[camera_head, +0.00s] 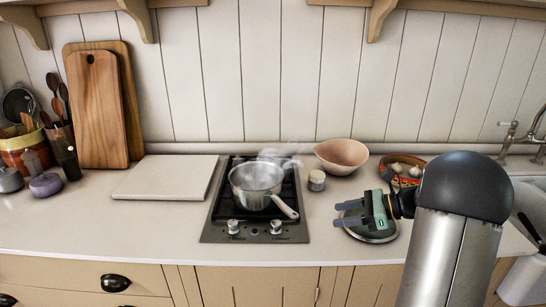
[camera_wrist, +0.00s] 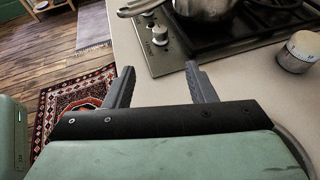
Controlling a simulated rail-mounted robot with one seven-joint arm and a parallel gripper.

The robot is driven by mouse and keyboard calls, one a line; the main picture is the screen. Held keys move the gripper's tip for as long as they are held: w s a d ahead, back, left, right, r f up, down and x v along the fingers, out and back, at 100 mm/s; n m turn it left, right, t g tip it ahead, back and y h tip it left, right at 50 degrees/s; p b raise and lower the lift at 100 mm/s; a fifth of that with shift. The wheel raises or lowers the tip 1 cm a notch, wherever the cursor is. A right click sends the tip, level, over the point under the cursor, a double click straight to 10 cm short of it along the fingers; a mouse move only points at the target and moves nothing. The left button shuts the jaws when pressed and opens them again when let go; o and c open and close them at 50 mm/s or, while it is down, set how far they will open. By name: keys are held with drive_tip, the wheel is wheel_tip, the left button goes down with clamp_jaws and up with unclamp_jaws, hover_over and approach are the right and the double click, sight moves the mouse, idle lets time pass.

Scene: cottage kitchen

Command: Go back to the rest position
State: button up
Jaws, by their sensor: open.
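My gripper (camera_head: 352,213) is above the counter to the right of the hob in the head view. Its fingers point left toward the hob, apart and with nothing between them. The wrist view also shows the open, empty gripper (camera_wrist: 160,88), with the counter edge and floor beyond it. A round, dark-rimmed metal item (camera_head: 372,236) lies on the counter beneath my gripper and is partly hidden by it.
A steaming metal saucepan (camera_head: 256,183) stands on the hob (camera_head: 222,232). A small jar (camera_head: 316,181), a pinkish bowl (camera_head: 341,155) and a dish of garlic (camera_head: 402,169) stand behind my gripper. A pale board (camera_head: 165,177) lies left. The counter's front left is clear.

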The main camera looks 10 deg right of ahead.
drive_tip(key=s+a+n+g+h, duration=0.25)
drive_tip(key=s+a+n, duration=0.2)
drive_tip(key=a, duration=0.25)
drive_tip(key=s+a+n+g+h, duration=0.1)
drive_tip(key=s+a+n+g, duration=0.3)
drive_tip(key=a, duration=0.3)
drive_tip(key=s+a+f+n+h, duration=0.2)
drive_tip(key=s+n+h, duration=0.2)
drive_tip(key=s+n, duration=0.3)
drive_tip(key=s+a+f+n+h, duration=0.1)
drive_tip(key=s+f+n+h, duration=0.2)
drive_tip(key=s+n, duration=0.5)
drive_tip(key=shift+s+a+t+h, duration=0.4)
drive_tip(key=shift+s+h, duration=0.25)
drive_tip(key=shift+s, duration=0.4)
